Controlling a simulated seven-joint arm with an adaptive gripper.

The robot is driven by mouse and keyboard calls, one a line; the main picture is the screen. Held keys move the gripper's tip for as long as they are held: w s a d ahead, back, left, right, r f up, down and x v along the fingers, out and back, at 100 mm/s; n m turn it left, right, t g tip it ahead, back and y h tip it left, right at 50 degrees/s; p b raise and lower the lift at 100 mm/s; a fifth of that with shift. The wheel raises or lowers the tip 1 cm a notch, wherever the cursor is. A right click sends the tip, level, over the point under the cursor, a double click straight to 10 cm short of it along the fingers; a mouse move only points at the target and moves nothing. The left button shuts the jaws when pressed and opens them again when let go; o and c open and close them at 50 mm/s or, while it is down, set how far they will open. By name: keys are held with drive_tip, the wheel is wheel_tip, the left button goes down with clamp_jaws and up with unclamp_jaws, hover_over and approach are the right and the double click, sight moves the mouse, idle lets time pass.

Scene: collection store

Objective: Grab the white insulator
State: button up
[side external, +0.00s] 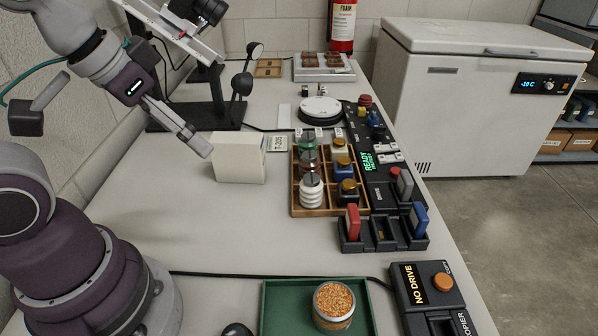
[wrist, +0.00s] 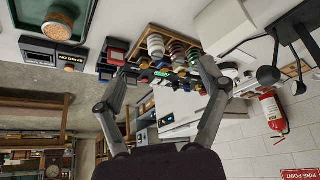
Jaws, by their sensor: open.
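The white insulator (side external: 311,191) is a ribbed, stacked-disc piece with a dark top. It stands upright in the near left compartment of a wooden tray (side external: 330,212). In the wrist view the white insulator (wrist: 156,43) shows small, at the left of its row in the tray. A brown-red insulator (side external: 308,160) and a green one (side external: 307,141) stand behind it in the same column.
A white box (side external: 239,158) stands left of the wooden tray. A black holder (side external: 384,238) with red and blue pieces is in front. A green tray (side external: 277,297) holds a jar of orange grains (side external: 333,303).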

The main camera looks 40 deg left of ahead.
drive_tip(key=m+g, duration=0.6)
drive_tip(key=m, duration=1.2)
hover_over(311, 190)
drive_tip(key=w+a, duration=0.2)
drive_tip(key=f, duration=0.9)
drive_tip(key=shift+s+d+f, duration=0.15)
drive_tip(key=shift+s+d, duration=0.05)
drive_tip(key=f, duration=1)
drive_tip(key=shift+s+d+f, duration=0.1)
drive_tip(key=shift+d+f, duration=0.1)
drive_tip(key=shift+f, duration=0.1)
drive_tip(key=c, duration=1.3)
